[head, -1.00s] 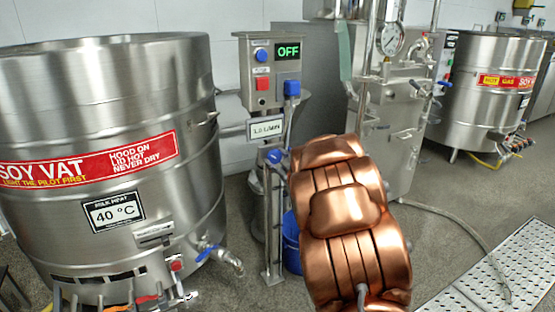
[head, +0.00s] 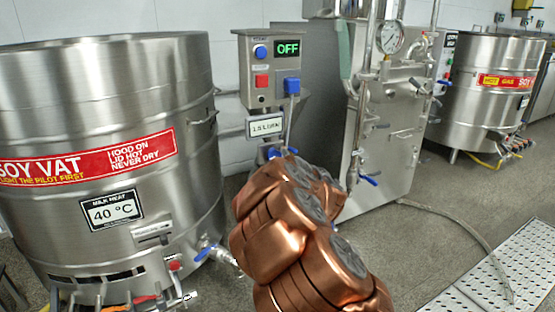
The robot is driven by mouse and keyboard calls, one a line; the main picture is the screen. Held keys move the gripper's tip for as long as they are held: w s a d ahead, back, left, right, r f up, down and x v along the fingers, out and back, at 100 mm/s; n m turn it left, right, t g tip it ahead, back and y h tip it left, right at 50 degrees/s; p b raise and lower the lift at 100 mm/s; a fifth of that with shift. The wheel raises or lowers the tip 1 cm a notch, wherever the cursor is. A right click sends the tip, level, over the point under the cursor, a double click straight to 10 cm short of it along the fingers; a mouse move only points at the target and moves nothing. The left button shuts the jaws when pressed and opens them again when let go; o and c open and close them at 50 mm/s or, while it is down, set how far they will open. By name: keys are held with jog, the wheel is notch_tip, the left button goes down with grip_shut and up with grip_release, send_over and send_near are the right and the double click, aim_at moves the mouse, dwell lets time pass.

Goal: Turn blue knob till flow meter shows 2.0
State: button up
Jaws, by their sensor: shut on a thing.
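The flow meter display (head: 265,126) is a small white panel below the control box in the head view. Its small digits are blurred and seem to read about 1.5 L/MIN. A blue knob (head: 273,152) shows just below the display, partly covered by my copper-coloured arm. My arm reaches up from the bottom of the picture toward it. My gripper is hidden behind the arm, so its fingers and any contact with the knob cannot be seen.
The control box (head: 270,70) reads OFF and has a blue button (head: 260,52) and a red button (head: 262,80). A large soy vat (head: 100,110) stands left, with a blue-handled tap (head: 205,252) low down. A steel machine (head: 395,130) stands right. A hose (head: 455,222) lies on the floor.

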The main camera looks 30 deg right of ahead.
jog(key=shift+n, duration=0.6)
jog(key=o, duration=1.2)
jog(key=shift+c, duration=0.2)
jog(key=shift+s, duration=0.15)
jog(key=s, duration=0.7)
jog(key=shift+s+a, duration=0.15)
jog(key=shift+a, duration=0.2)
